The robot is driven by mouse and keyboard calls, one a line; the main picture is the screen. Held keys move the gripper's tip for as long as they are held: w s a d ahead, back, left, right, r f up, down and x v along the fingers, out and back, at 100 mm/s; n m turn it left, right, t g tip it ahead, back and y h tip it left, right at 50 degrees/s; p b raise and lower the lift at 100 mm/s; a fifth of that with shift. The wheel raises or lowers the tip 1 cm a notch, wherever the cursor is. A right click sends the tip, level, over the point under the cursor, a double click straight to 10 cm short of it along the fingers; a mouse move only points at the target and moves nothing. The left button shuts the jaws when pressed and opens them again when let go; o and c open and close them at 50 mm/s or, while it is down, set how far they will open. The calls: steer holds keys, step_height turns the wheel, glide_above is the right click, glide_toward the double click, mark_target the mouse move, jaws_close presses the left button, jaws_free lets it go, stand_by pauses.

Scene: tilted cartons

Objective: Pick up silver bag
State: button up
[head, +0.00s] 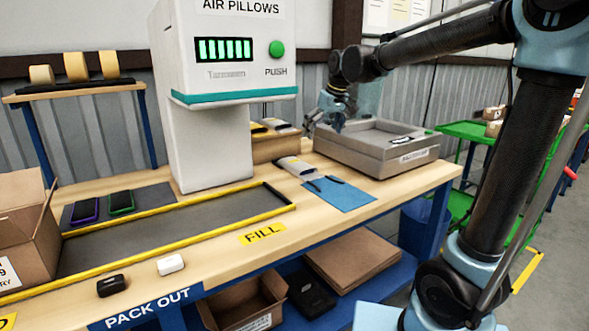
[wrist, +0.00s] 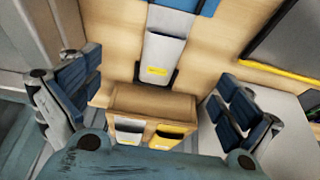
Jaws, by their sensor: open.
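A silver-grey bag (head: 293,165) lies flat on the table beside the open carton; in the wrist view the silver bag (wrist: 163,52) shows a yellow label. My gripper (head: 335,108) is above the table's back edge, right of the carton. In the wrist view my gripper (wrist: 153,84) is open and empty, its fingers either side of the carton, apart from it.
A grey tray box (head: 375,150) stands right of my gripper. A blue sheet (head: 340,193) with dark strips lies in front of the silver bag. The tall white air-pillow machine (head: 208,140) blocks the left side. A yellow-edged grey channel (head: 170,228) runs along the table.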

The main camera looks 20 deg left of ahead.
glide_above(306, 168)
steer(key=s+d, duration=0.1)
steer(key=d, duration=0.1)
step_height(306, 168, down, 11)
steer(key=shift+d+r, duration=0.1)
steer(key=shift+d, duration=0.05)
steer(key=shift+a+x, duration=0.15)
steer(key=shift+x, duration=1.25)
steer(key=shift+a+x, duration=0.15)
steer(key=shift+x, duration=1.25)
steer(key=shift+s+r, duration=0.1)
steer(key=shift+r, duration=0.05)
steer(key=c, duration=1.1)
